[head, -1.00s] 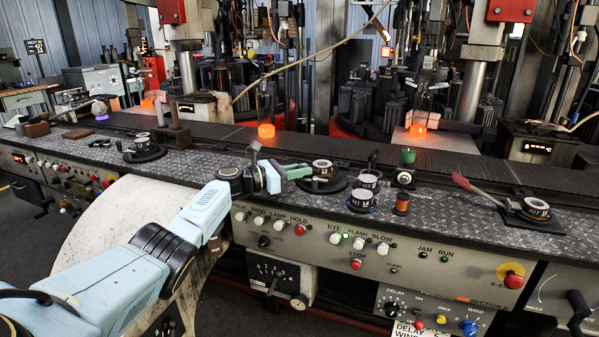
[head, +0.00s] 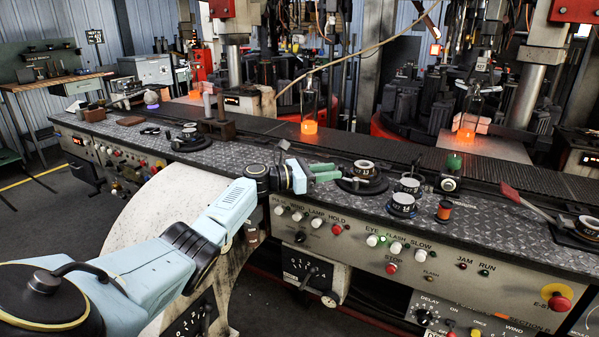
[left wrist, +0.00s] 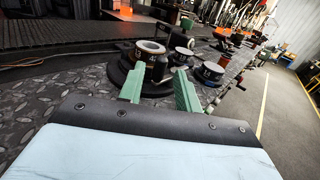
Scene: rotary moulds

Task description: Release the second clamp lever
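The middle clamp station on the bench has a dark round base (head: 350,186) carrying a metal ring mould (head: 364,167). My left gripper (head: 338,172) is at the left side of this station, at about the ring's height. In the left wrist view its two green fingers (left wrist: 160,88) are spread apart. A dark upright piece (left wrist: 157,68), perhaps the lever's handle, shows between and beyond them, with the ring mould (left wrist: 151,47) behind. I cannot tell whether a finger touches it. Another clamp station (head: 190,138) stands to the left; a red-handled lever (head: 511,194) lies tilted at the right station. My right gripper is not seen.
Loose ring moulds (head: 402,202), an orange-brown spool (head: 444,210) and a green knob (head: 454,163) stand right of the middle station. The control panel (head: 400,255) faces the front.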

